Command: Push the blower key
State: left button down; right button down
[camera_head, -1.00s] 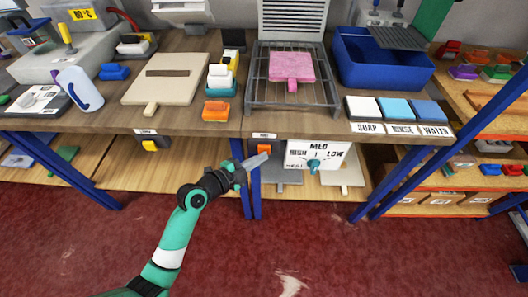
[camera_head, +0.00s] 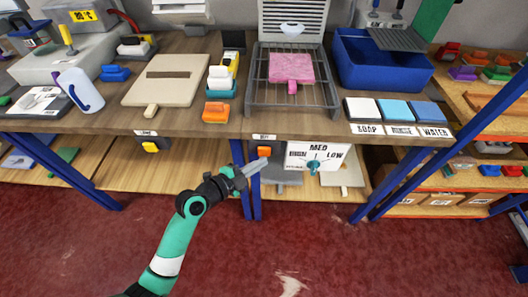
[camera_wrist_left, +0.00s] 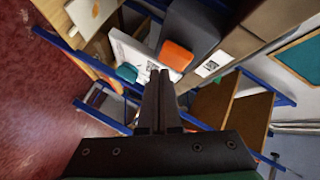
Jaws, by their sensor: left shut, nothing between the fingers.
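An orange key (camera_head: 264,151) sits on a dark box under the bench's front edge, below the wire rack; the label above it is too small to read. It shows in the left wrist view (camera_wrist_left: 175,55), just beyond and right of my fingertips. A yellow key (camera_head: 150,147) is on another box farther left. My left gripper (camera_head: 262,163) is shut and empty, its tips just below and in front of the orange key, seemingly apart from it. A pale bluish-white shape (camera_head: 292,29) shows before the louvred panel (camera_head: 292,14) behind the rack. My right gripper is not in view.
A dial board (camera_head: 330,158) marked MED and LOW hangs right of the orange key. Blue bench legs (camera_head: 253,185) stand close behind my left gripper. A pink piece (camera_head: 291,69) lies on the rack (camera_head: 262,95).

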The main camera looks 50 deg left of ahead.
pick_arm(q)
jog(key=s+d+p, duration=0.1)
jog(key=s+d, duration=0.2)
jog(key=shift+s+d, duration=0.25)
jog(key=shift+s, duration=0.05)
dwell(0.4)
jog(key=shift+r+p, duration=0.1)
jog(key=shift+p, duration=0.2)
dwell(0.4)
